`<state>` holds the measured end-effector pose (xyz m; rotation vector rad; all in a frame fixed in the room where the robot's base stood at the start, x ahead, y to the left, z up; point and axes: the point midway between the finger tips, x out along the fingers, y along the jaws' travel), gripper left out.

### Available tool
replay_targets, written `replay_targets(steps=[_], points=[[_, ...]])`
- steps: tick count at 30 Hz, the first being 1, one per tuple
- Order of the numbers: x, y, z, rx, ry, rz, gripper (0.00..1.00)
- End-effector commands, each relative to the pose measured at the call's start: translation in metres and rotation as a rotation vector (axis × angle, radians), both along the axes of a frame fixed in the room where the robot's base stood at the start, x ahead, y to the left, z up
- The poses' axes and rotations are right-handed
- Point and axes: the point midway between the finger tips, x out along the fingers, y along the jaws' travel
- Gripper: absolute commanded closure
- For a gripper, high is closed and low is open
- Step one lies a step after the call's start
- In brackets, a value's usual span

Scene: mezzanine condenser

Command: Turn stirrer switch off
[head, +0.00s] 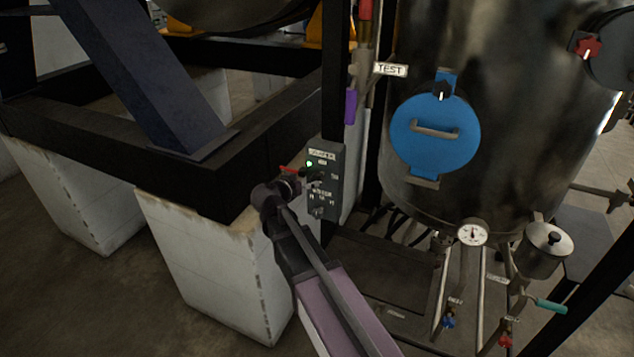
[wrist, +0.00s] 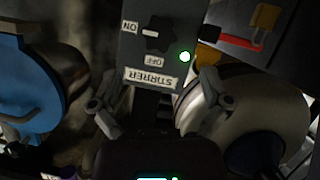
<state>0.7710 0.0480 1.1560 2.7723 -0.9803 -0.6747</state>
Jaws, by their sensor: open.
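The stirrer switch is a black knob (wrist: 162,38) on a grey control box (head: 337,192). In the wrist view the box appears upside down, with a STIRRER label (wrist: 151,78) and OFF and ON marks. The knob's white pointer faces the ON mark (wrist: 130,27). A green lamp (wrist: 185,57) beside it is lit, and it also shows in the head view (head: 309,164). My gripper (wrist: 155,98) is open, its fingers apart on either side of the label, short of the knob. In the head view my gripper (head: 300,183) is at the box's front and hides part of it.
A large steel vessel (head: 520,150) with a blue round hatch (head: 415,150) stands right of the box. A dark steel frame (head: 190,185) on white blocks (head: 205,260) is at left. A red-handled part (wrist: 233,42) and a yellow padlock (wrist: 264,18) are close to the box.

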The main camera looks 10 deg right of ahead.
Motion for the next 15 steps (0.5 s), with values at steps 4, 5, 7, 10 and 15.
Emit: replay_targets(steps=[4, 5, 7, 10, 15], points=[[0.019, -0.015, -0.012, 0.001, 0.0, -0.002, 0.02], [0.022, -0.018, -0.014, 0.001, 0.0, -0.002, 0.02], [0.029, -0.025, -0.018, 0.002, 0.0, -0.003, 0.02], [0.039, -0.034, -0.023, 0.001, 0.0, -0.002, 0.02], [0.053, -0.047, -0.03, 0.001, 0.0, -0.002, 0.02]])
